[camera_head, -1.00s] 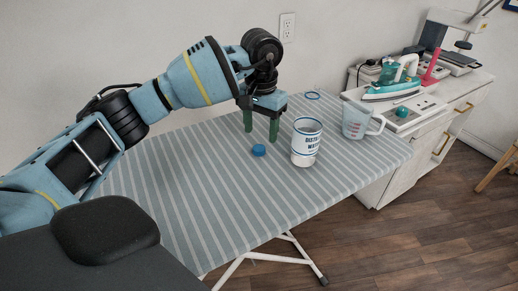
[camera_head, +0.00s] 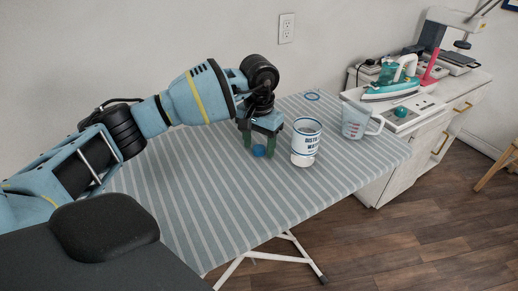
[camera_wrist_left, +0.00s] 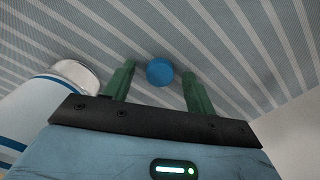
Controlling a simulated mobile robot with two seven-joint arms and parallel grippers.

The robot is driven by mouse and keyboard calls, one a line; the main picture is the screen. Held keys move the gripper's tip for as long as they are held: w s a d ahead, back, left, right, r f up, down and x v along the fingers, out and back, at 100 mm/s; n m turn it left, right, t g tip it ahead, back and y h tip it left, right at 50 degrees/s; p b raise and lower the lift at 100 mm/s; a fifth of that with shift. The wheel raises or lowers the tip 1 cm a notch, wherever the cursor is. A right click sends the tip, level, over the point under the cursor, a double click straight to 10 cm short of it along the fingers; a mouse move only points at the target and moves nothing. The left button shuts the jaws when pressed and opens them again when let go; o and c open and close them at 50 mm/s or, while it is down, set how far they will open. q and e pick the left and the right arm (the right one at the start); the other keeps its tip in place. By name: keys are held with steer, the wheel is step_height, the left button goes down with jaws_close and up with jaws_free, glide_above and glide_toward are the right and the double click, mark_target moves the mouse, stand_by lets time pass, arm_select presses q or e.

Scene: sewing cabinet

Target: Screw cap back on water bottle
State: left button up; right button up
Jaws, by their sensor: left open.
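The blue cap (camera_head: 259,150) lies on the striped ironing board (camera_head: 190,190). My left gripper (camera_head: 259,148) points down over it, open, with its green fingers on either side of the cap in the head view. In the left wrist view the cap (camera_wrist_left: 160,71) shows between the two open fingertips (camera_wrist_left: 155,80), with gaps on both sides. The white water bottle (camera_head: 306,143) with blue lettering stands upright on the board just right of the gripper. Its side (camera_wrist_left: 40,115) shows at the left of the wrist view. My right gripper is not in view.
A clear measuring cup (camera_head: 358,122) stands right of the bottle. A blue ring (camera_head: 312,96) lies farther back. A teal iron (camera_head: 392,82) and sewing machine stand on the white cabinet (camera_head: 400,170). The board's near part is clear.

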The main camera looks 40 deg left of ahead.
mark_target(259, 148)
arm_select(q)
steer(key=c, duration=1.1)
steer(key=shift+o, duration=0.2)
step_height(259, 148, up, 10)
